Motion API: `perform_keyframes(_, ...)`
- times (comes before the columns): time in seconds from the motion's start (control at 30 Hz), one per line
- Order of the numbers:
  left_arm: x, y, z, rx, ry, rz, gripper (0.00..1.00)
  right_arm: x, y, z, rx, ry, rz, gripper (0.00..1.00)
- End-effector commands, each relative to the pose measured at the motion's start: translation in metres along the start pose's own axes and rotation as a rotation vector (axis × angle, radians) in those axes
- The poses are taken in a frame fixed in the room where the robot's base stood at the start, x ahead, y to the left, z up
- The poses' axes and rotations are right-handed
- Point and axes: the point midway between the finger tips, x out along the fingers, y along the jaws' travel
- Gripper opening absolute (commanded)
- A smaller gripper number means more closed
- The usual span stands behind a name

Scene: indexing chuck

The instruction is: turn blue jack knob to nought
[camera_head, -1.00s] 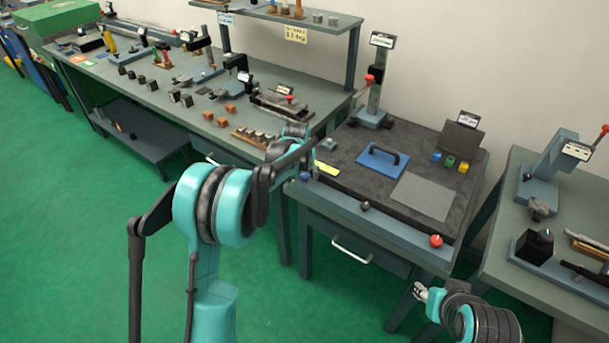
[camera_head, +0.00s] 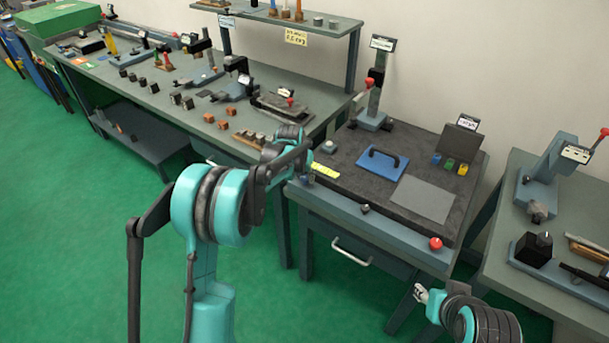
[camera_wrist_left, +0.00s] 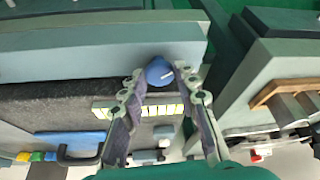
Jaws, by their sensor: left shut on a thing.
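The blue jack knob (camera_wrist_left: 158,72) shows in the left wrist view at the edge of the dark-topped bench, with a white line on it pointing right and slightly up. My left gripper (camera_wrist_left: 160,74) has a fingertip on each side of it and is shut on it. In the head view my left arm mostly hides that gripper (camera_head: 303,168), at the bench's front left corner. The yellow marked strip (camera_wrist_left: 140,109) lies beside the knob. My right gripper (camera_head: 421,294) is low in front of the bench, too small to read its fingers.
A blue plate with a black handle (camera_head: 382,162), a grey sheet (camera_head: 422,199) and small coloured blocks (camera_head: 449,163) are on the dark bench top (camera_head: 345,150). A red ball knob (camera_head: 435,243) is at its front edge. A long bench (camera_head: 190,118) with several parts stands left.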

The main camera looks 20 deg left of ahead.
Motion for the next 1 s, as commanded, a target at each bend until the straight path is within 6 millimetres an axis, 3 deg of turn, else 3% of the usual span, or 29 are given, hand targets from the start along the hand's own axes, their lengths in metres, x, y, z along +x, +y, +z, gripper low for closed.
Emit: perform_keyframes(1.0,0.001,-0.007,-0.003,0.830,-0.001,0.347,0.02,-0.023,0.000,-0.016,0.000,0.000,0.000,0.40)
